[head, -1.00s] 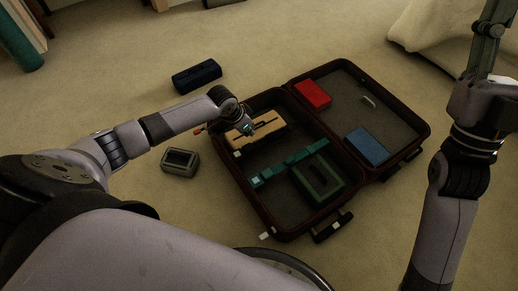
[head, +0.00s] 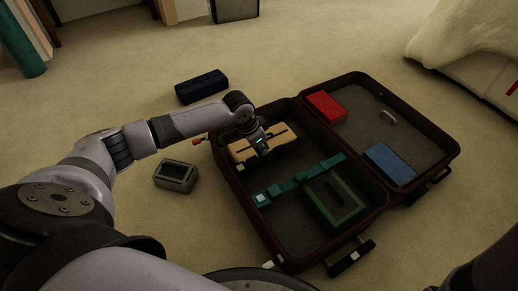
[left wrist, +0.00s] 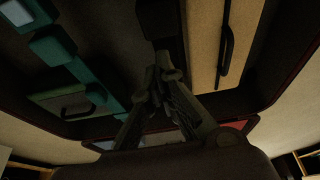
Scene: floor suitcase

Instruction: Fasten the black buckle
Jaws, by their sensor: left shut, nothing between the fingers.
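An open dark suitcase (head: 262,228) lies on the carpet. In its left half is a tan case (head: 283,139) with a black strip along its top; the case also shows at the right of the left wrist view (left wrist: 207,45). A teal strap with blocks (head: 305,178) crosses that half. My left gripper (head: 262,152) is above the front edge of the tan case, pointing down, shut and empty. A dark block (left wrist: 160,18) shows beyond its fingertips in the left wrist view; I cannot tell whether it is the black buckle. My right gripper is out of view.
A green box (head: 360,207) is in the suitcase's left half; a red box (head: 326,106) and blue box (head: 389,165) are in the right half. A grey box (head: 177,176) and navy box (head: 201,86) lie on the carpet left of the suitcase.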

